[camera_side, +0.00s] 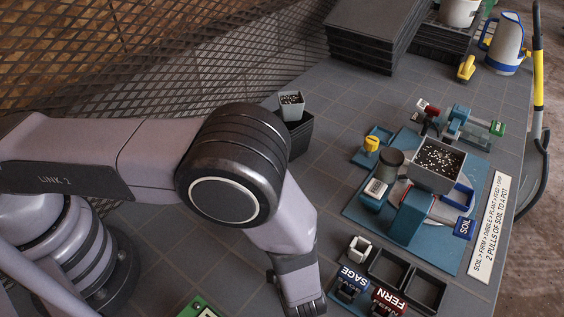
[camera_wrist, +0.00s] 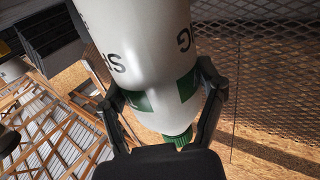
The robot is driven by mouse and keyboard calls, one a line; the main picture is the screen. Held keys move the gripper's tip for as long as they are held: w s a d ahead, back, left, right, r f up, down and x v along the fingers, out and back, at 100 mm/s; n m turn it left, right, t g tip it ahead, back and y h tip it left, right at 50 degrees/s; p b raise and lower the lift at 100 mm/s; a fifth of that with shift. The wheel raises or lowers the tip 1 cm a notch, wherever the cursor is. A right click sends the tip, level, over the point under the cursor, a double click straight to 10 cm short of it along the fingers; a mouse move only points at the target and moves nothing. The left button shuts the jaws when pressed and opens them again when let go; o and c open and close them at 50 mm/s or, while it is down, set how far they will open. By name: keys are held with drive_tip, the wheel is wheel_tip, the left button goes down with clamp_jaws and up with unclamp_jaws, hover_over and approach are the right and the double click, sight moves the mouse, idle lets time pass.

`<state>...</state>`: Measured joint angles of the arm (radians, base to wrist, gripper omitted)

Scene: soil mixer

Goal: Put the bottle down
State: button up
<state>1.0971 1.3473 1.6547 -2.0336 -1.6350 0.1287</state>
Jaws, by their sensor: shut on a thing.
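A white bottle (camera_wrist: 140,50) with dark lettering, green patches and a green cap (camera_wrist: 178,138) fills the middle of the wrist view. My gripper (camera_wrist: 158,88) has one finger on each side of the bottle and is shut on it. The cap end points towards the gripper's palm side in that view, and the other end runs out of the top of the picture. In the side view my wrist (camera_side: 296,280) is at the bottom edge. The fingers and the bottle cannot be made out there.
A soil mixer (camera_side: 410,215) with a soil hopper (camera_side: 436,165) stands on the right. SAGE and FERN trays (camera_side: 388,268) lie before it. A soil-filled pot (camera_side: 291,103) and stacked dark trays (camera_side: 372,35) are further back. A green device (camera_side: 203,308) is at the bottom edge.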

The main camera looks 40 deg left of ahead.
drive_tip(key=shift+f, duration=0.45)
drive_tip(key=o, duration=1.3)
